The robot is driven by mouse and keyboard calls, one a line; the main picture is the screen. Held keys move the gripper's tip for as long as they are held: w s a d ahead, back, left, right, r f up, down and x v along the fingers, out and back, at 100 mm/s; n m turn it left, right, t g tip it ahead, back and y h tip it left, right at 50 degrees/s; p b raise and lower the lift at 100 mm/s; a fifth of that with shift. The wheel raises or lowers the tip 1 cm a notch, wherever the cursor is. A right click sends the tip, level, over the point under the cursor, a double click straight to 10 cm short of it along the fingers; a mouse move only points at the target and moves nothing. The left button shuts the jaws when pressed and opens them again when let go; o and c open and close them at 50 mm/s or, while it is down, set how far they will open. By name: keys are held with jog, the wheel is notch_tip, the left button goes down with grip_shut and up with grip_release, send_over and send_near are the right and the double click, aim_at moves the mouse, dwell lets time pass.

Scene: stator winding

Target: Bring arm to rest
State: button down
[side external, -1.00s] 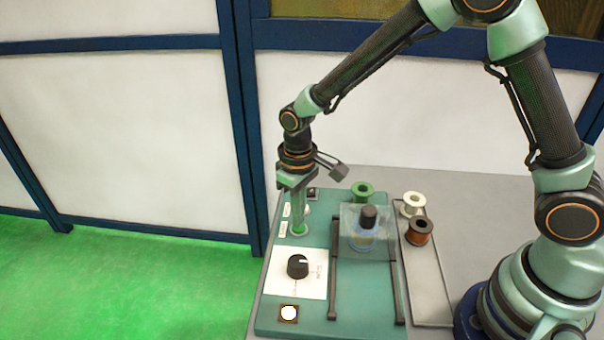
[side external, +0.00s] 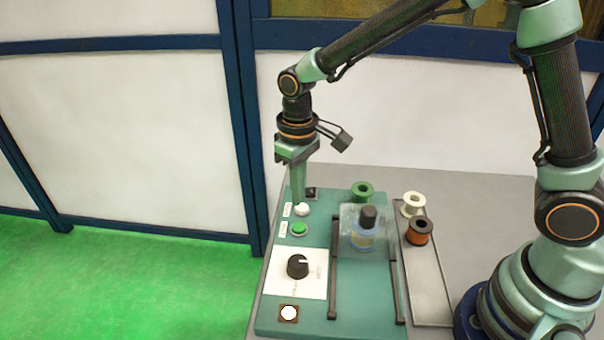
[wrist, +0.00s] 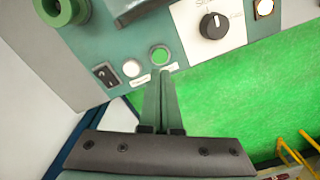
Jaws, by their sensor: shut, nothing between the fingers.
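My gripper (side external: 301,203) is shut and empty. It points down above the back left part of the teal panel (side external: 315,318), close to the white button (side external: 303,210) and apart from the green button (side external: 299,229). In the wrist view my shut fingers (wrist: 162,75) reach toward the green button (wrist: 160,54), with the white button (wrist: 132,68) to the left. The exact height of the fingertips above the panel is hard to tell.
A black knob (side external: 297,266) sits on a white plate. A clear cover (side external: 362,231) stands over the stator, between dark rails. Green (side external: 362,191), white (side external: 412,203) and copper (side external: 420,231) spools stand at the right. Free air lies above the panel.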

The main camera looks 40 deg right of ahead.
jog(key=s+d+r+m+t, duration=0.3)
jog(key=s+d+r+t, duration=0.2)
jog(key=s+d+r, duration=0.6)
notch_tip(320, 180, up, 3)
jog(key=shift+s+d+f+t, duration=0.1)
jog(key=shift+s+d+t, duration=0.2)
jog(key=shift+d, duration=0.75)
